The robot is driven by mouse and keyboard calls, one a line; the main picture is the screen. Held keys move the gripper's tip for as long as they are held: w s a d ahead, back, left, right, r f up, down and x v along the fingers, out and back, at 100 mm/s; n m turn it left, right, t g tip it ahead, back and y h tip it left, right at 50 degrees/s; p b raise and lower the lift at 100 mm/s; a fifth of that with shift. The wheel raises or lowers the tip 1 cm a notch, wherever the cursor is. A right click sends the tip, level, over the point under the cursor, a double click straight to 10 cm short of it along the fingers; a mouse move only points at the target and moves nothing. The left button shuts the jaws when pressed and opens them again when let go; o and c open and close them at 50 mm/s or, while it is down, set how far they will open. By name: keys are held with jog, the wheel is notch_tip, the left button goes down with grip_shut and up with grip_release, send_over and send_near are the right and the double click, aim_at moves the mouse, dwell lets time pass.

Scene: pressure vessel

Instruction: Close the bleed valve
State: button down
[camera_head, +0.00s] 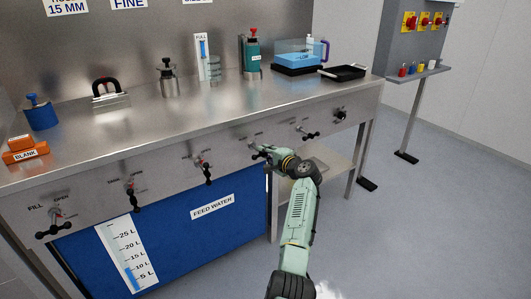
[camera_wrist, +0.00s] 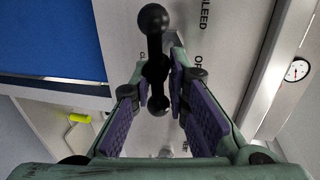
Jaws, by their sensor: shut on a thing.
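The bleed valve's black handle (camera_wrist: 153,20) has ball ends and runs lengthwise between my fingers in the wrist view. The panel behind it carries the word BLEED and part of another label. My gripper (camera_wrist: 160,68) is shut on the handle, with a purple-padded finger on each side of its middle. In the head view my gripper (camera_head: 262,149) is at the front panel of the steel bench, right of centre, and hides most of the handle there.
Other black-handled valves line the panel, such as one left of my gripper (camera_head: 207,170) and one right of it (camera_head: 305,133). A blue feed water tank (camera_head: 180,250) stands below the bench (camera_head: 130,135).

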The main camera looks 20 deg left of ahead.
jog(key=shift+d+f, duration=0.25)
jog(key=shift+f, duration=0.2)
jog(key=c, duration=1.8)
grip_release()
jog(key=shift+o, duration=0.7)
jog(key=shift+a+r, duration=0.1)
jog(key=shift+r, duration=0.05)
jog(key=shift+s+r, duration=0.1)
jog(key=v, duration=1.2)
